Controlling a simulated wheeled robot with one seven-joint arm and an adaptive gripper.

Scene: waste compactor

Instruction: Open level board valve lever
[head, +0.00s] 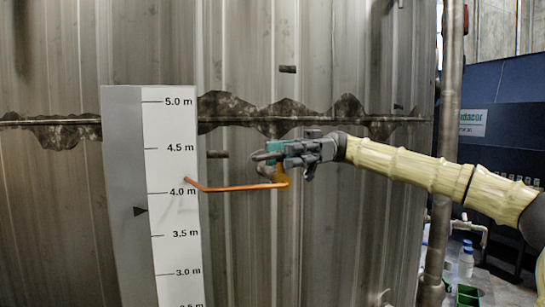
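The level board (172,215) is a tall white scale marked in metres, with a grey side panel and a dark pointer near 3.8 m. A thin orange pipe (240,188) runs right from the board near 4.0 m to an orange-yellow fitting (281,177). A small teal part (277,146), perhaps the valve lever, shows above the fitting at my gripper. My grey gripper (266,158) reaches in from the right, its fingers at the teal part and just above the fitting. The fingers overlap these parts, so their gap and any contact are unclear.
A large stained corrugated metal wall (240,60) stands behind the board. A vertical pipe (447,120) is at right, with a dark blue machine (505,100) beyond it. Bottles (466,262) and a green crate (468,295) sit low at right.

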